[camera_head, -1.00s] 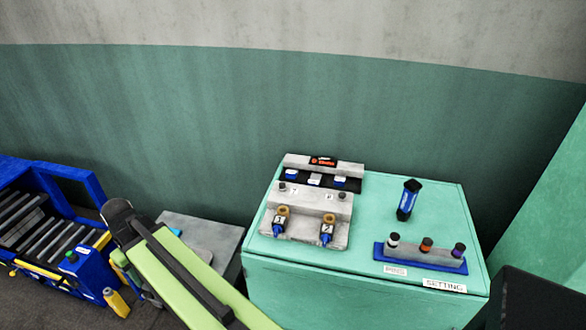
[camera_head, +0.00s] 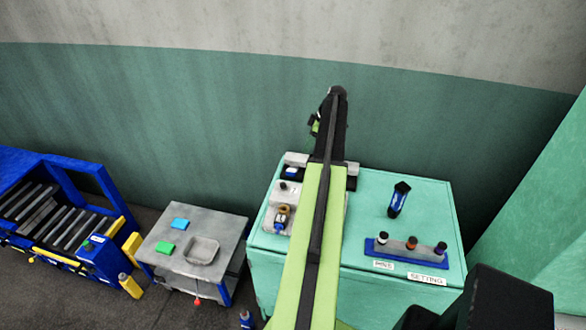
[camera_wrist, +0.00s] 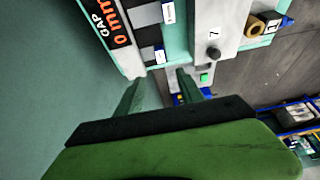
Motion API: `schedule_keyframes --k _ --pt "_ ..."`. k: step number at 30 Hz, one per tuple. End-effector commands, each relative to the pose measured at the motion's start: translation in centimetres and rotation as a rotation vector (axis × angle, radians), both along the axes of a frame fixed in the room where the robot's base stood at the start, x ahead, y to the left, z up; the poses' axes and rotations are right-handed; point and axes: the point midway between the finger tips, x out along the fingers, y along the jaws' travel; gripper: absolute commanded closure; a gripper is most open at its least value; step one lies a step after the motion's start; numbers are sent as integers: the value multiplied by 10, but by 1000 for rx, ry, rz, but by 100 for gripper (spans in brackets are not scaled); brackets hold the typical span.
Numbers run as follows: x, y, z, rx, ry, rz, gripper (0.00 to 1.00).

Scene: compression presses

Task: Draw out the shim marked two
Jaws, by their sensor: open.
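The grey press block (camera_head: 279,193) stands on the green cabinet. One brass-ringed, blue-tipped shim (camera_head: 282,218) shows at its front left. The right-hand one is hidden behind my arm in the head view. In the wrist view a shim with a brass ring (camera_wrist: 256,28) and a plate whose mark looks like 1 sticks out beside a plate marked 7. No shim clearly marked two can be read. My gripper (camera_wrist: 161,77) is open and empty, with its fingers over the block's edge near the labelled blue pieces (camera_wrist: 160,55). In the head view it is above the block's back.
A grey table (camera_head: 190,222) with a tray is to the left, beside a blue roller frame (camera_head: 80,184). The wall is close behind.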

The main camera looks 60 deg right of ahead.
Motion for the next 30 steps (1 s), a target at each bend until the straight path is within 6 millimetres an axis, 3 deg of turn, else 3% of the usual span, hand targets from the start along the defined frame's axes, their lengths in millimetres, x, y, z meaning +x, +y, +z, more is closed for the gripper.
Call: schedule_keyframes --k 8,24,30 --pt "13 4 -40 0 1 -1 55" --pt "54 17 -149 0 2 -2 55" --pt "62 20 -162 0 2 -3 55"
